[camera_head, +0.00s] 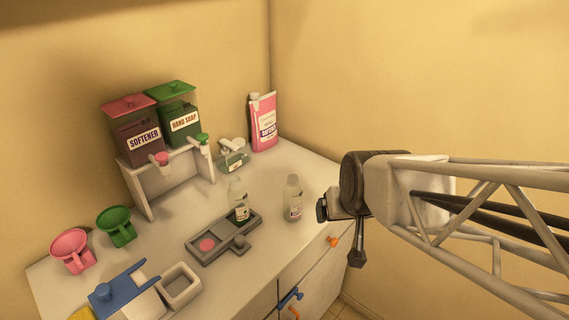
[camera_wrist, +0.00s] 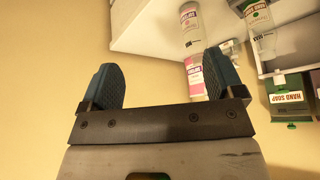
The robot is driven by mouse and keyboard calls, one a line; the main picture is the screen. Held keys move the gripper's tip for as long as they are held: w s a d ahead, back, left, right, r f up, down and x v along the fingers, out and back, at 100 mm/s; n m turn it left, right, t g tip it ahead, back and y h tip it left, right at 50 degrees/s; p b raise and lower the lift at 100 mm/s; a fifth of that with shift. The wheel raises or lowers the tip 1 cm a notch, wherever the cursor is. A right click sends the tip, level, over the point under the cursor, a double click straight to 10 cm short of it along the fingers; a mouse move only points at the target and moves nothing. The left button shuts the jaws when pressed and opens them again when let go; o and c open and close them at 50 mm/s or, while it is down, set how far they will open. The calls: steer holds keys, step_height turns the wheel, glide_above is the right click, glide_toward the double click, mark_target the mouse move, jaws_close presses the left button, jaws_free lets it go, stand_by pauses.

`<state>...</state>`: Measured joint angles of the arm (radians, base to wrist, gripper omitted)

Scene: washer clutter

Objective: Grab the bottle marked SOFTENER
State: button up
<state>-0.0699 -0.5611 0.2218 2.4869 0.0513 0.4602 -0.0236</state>
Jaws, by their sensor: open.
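A clear bottle (camera_head: 293,200) with a small label stands on the counter, right of the grey tray; its lettering is too small to read in the head view. A bottle with reddish lettering shows upside down at the top of the wrist view (camera_wrist: 190,28), apparently the same one. Another clear bottle (camera_head: 239,203) with green contents stands on the tray; a green-labelled bottle (camera_wrist: 256,18) shows in the wrist view. A pink pouch (camera_head: 263,124) stands at the back. My gripper (camera_head: 339,230) is open and empty, just right of the clear bottle, not touching it.
The grey tray (camera_head: 208,257) holds a pink disc. Dispensers marked SOFTENER (camera_head: 140,144) and HAND SOAP (camera_head: 182,126) sit on a white stand. Pink (camera_head: 72,252) and green (camera_head: 117,226) cups and a white box (camera_head: 178,286) are at left. The counter's right edge lies near my gripper.

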mark_target(295, 194)
steer(key=shift+w+a+f+n+t+y, duration=0.15)
steer(key=shift+w+a+f+t, duration=1.2)
steer(key=shift+w, duration=0.65)
steer(key=shift+w+a+f+n+t+y, duration=0.1)
steer(key=shift+w+a+f+n+t, duration=0.1)
steer(key=shift+w+a+f+t, duration=1.45)
steer(key=shift+w+a+f+n+t+y, duration=0.15)
steer(key=shift+w+a+f+t, duration=0.8)
steer(key=shift+w, duration=1.4)
steer(key=shift+w+d+f+g, duration=0.1)
steer(key=shift+d+f+g, duration=0.1)
steer(key=shift+f+g, duration=0.15)
steer(key=shift+x, duration=1.15)
steer(key=shift+w, duration=0.1)
steer(key=shift+x, duration=2.55)
steer(key=shift+a+r, duration=0.1)
steer(key=c, duration=1)
